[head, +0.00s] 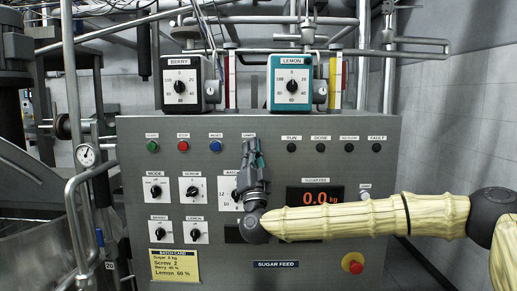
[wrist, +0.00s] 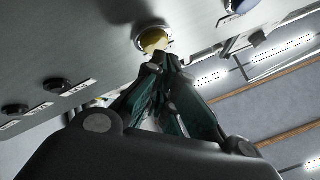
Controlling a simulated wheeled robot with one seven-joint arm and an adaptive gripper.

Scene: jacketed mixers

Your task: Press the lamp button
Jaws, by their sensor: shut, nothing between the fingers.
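The lamp button shows in the wrist view as a yellow button (wrist: 151,39) in a metal ring on the grey panel. In the head view my gripper hides it, below a small label (head: 248,134) that seems to read "LAMPS". My gripper (head: 250,145) points up at the panel there. In the wrist view my gripper (wrist: 168,60) is shut and empty, its fingertips at the lower right edge of the yellow button. I cannot tell whether they touch it.
Left of my gripper are a blue reset button (head: 215,146), a red stop button (head: 183,146) and a green start button (head: 153,147). Several dark indicators, including RUN (head: 292,148), are to the right. Knobs, a display (head: 315,195) and a red-and-yellow button (head: 353,263) lie lower.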

